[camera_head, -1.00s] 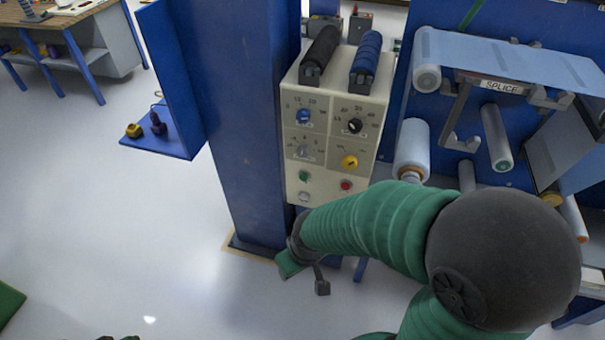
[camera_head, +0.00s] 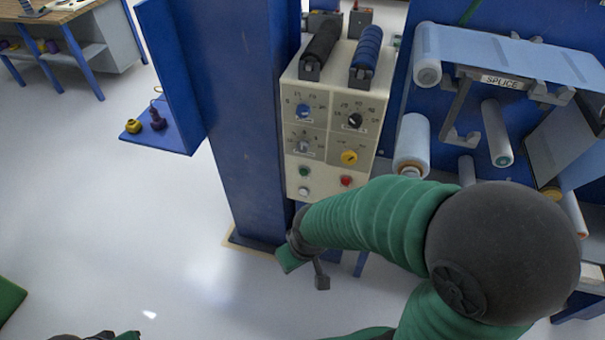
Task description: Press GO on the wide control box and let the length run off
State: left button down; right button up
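The wide control box (camera_head: 322,160) is cream and is mounted beside a blue post. Its face carries a blue knob (camera_head: 303,111), a black knob (camera_head: 355,120), a grey knob (camera_head: 303,146) and a yellow knob (camera_head: 349,158). Below them are a green button (camera_head: 304,171), a red button (camera_head: 346,181) and a white button (camera_head: 303,191). Their labels are too small to read. My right gripper (camera_head: 303,275) is below the box, apart from the buttons, with fingers seemingly spread and nothing between them. My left gripper (camera_head: 105,337) only just shows at the bottom edge; its fingers are unclear.
The blue post (camera_head: 245,120) stands left of the box, with a blue shelf (camera_head: 165,137) holding small yellow and purple items. A workbench (camera_head: 60,20) is far left. Open floor lies between.

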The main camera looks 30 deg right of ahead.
grip_shut()
dwell(1.4)
